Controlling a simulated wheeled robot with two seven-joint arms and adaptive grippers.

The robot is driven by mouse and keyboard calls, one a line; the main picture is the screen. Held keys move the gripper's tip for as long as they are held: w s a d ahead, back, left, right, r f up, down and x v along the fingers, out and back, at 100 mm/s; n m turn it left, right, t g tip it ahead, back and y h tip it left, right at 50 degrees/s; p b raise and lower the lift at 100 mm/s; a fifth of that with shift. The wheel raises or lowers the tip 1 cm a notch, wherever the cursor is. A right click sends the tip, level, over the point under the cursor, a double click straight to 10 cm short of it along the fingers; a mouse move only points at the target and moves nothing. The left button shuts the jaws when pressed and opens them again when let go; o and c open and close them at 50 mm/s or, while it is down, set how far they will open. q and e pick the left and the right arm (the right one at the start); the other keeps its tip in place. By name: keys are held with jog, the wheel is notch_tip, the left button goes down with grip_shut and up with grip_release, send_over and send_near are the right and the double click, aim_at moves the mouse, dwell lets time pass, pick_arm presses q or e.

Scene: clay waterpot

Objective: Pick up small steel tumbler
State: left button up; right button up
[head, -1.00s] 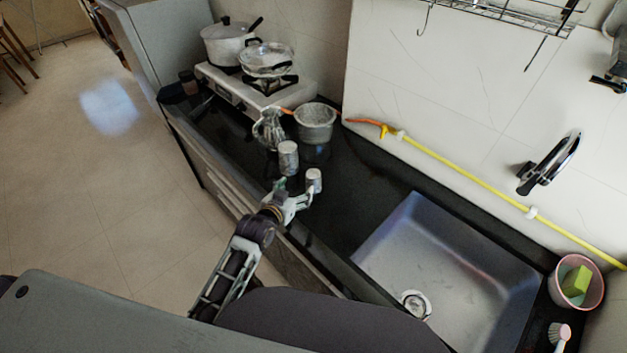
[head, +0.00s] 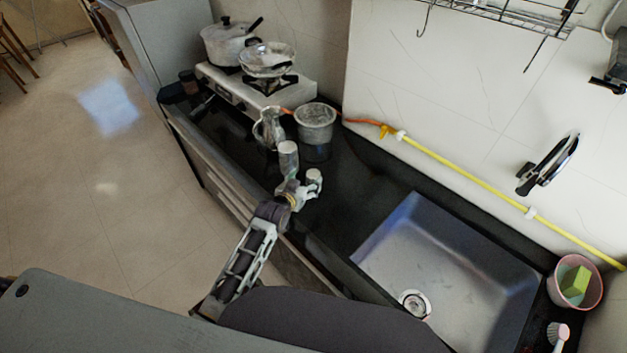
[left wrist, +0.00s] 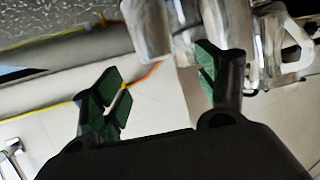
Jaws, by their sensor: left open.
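My left gripper (head: 301,184) is at the near side of these two, open and empty. In the left wrist view, its green-padded fingers (left wrist: 157,88) are spread apart. My right gripper is out of view.
A steel jug (head: 268,128) and a grey pot (head: 316,116) stand behind the tumblers. Bare counter lies between tumblers and sink.

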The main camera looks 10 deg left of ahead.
aim_at(313, 173)
pick_arm(q)
jog(key=shift+w+d, duration=0.1)
jog(key=shift+w, duration=0.05)
dwell(0.3)
jog(key=shift+p+x, duration=0.4)
jog(key=shift+x, duration=2.1)
jog(key=shift+d+f, duration=0.1)
jog(key=shift+f, duration=0.1)
jog(key=shift+c, duration=0.5)
jog(key=c, duration=1)
jog(key=shift+r, duration=0.2)
jog(key=shift+r+b, duration=0.35)
jog(key=shift+r, duration=4.45)
jog(key=shift+r, duration=0.1)
